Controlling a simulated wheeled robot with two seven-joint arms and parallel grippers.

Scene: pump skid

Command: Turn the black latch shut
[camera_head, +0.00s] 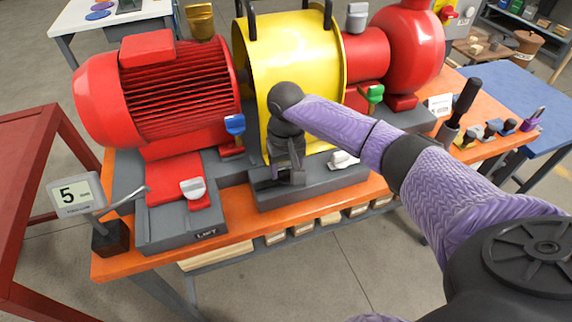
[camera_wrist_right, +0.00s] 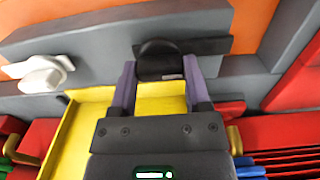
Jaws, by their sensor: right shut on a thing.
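The black latch (camera_wrist_right: 158,62) shows in the wrist view on its dark plate, on the grey rail in front of the yellow guard. My right gripper (camera_wrist_right: 160,70) reaches it with one finger on each side of the knob and is shut on it. In the head view, my right gripper (camera_head: 288,172) comes down onto the grey rail in front of the yellow guard (camera_head: 295,55) and hides most of the latch. How far the latch is turned I cannot tell. My left gripper is in neither view.
A white latch (camera_head: 343,160) sits just right of my gripper on the same rail. A silver latch (camera_head: 193,188), a blue one (camera_head: 235,125) and a green one (camera_head: 373,94) stand nearby. The red motor (camera_head: 155,95) is to the left. A number sign (camera_head: 75,194) stands at the front left.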

